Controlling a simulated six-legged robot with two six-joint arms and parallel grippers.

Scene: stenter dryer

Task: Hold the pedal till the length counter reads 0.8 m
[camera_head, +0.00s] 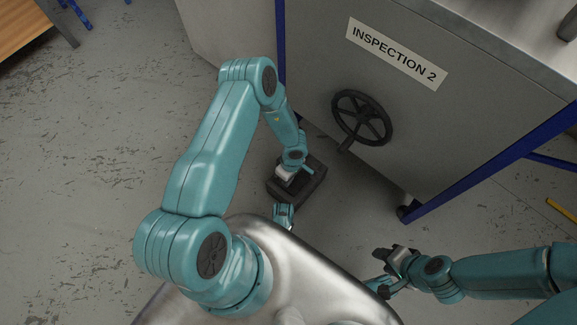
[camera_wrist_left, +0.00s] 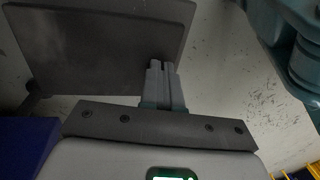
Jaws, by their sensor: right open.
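The dark foot pedal (camera_head: 309,186) is on the floor below the inspection machine in the head view. My left arm reaches down to it, and its wrist covers part of the pedal. In the left wrist view, my left gripper (camera_wrist_left: 161,66) has its two fingers together with nothing between them. The tips overlap the edge of a dark grey plate (camera_wrist_left: 95,45), apparently the pedal. I cannot tell whether they press on it. My right gripper (camera_head: 388,251) is open and empty, right of the pedal and apart from it. No readable length counter shows.
A grey machine cabinet (camera_head: 330,55) labelled INSPECTION 2 stands behind the pedal. A black handwheel (camera_head: 362,118) sticks out from its front. A blue frame leg (camera_head: 430,203) with a caster stands to the right. The floor at left is clear.

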